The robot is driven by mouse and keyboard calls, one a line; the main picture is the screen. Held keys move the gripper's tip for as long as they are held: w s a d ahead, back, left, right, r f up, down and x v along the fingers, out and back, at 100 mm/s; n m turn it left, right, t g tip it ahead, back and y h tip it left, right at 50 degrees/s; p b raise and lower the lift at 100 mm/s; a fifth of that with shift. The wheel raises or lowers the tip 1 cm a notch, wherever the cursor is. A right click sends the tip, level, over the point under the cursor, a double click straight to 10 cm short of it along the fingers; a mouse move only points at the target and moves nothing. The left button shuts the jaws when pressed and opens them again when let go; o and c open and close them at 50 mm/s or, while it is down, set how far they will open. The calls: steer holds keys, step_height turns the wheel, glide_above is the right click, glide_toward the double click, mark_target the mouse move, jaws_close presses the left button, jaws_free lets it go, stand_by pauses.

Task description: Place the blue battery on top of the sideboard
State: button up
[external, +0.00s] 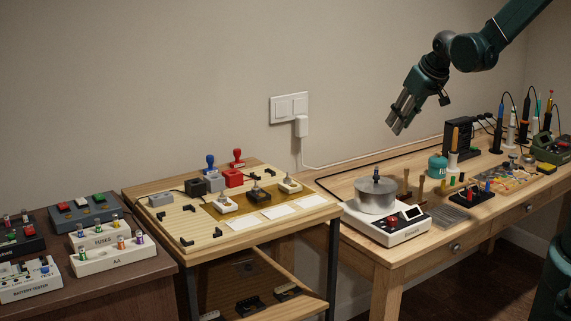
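I cannot pick out the blue battery with certainty. A small blue piece (45,269) sits on the white battery tester at the lower left, and a small blue upright piece (487,187) stands in a black holder on the right workbench. The dark brown cabinet top (150,268) at the left may be the sideboard; only part of it shows. My gripper (394,127) hangs in the air, pointing down and left, above and behind the metal pot in the picture. Its fingers look close together with nothing visible between them; their gap is unclear.
A metal pot (376,197) stands on a white device (388,226). White fuse and AA holders (112,258) crowd the dark cabinet. A middle table (240,240) holds stamps and blocks. Bottles, tools and a green device (551,149) fill the right workbench (420,258).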

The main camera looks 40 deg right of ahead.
steer(key=b, duration=0.2)
glide_toward(376, 168)
steer(key=x, duration=0.2)
steer(key=shift+w+d+f, duration=0.15)
steer(key=shift+w+d, duration=0.1)
steer(key=shift+d, duration=0.1)
steer(key=shift+b+x, duration=0.35)
steer(key=shift+x, duration=0.9)
steer(key=shift+f, duration=0.1)
steer(key=shift+b+x, duration=0.8)
steer(key=shift+x, duration=1.75)
steer(key=shift+a, duration=0.1)
steer(key=shift+c, duration=0.5)
jaws_close()
